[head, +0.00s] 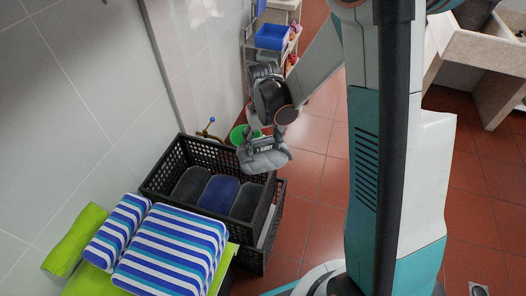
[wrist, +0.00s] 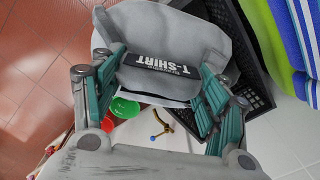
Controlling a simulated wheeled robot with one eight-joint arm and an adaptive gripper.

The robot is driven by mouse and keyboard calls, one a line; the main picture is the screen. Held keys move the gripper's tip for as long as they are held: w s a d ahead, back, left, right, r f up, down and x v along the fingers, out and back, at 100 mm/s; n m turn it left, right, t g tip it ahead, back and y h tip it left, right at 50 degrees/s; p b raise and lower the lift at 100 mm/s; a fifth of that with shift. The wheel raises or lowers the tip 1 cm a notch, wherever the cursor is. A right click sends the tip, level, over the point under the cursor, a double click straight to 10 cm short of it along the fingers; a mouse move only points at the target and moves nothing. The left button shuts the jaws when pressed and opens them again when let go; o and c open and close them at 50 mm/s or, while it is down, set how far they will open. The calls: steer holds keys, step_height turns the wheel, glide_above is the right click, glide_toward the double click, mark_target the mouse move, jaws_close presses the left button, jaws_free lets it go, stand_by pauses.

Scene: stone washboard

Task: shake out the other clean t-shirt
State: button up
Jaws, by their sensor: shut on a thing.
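A grey t-shirt (head: 264,159) with a black "T-SHIRT" label hangs in my gripper (head: 266,138), above the right back corner of a black crate. In the wrist view the t-shirt (wrist: 160,30) lies bunched between the two teal fingers of my gripper (wrist: 162,68), which are shut on it. The label reads upside down there. The t-shirt looks compact rather than spread out. The part of it behind the fingers is hidden.
The black crate (head: 164,172) holds dark grey and blue folded items (head: 219,194). Blue, white and green striped cloths (head: 170,252) lie on lime green at the front left. A green bucket (head: 238,134) and a brass tap (head: 207,129) are behind. Red tiled floor (head: 320,185) is open at right.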

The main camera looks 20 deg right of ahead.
stand_by(0.4)
step_height(320, 180, up, 20)
steer(key=shift+w+f, duration=0.1)
steer(key=shift+f, duration=10)
steer(key=shift+r, duration=0.1)
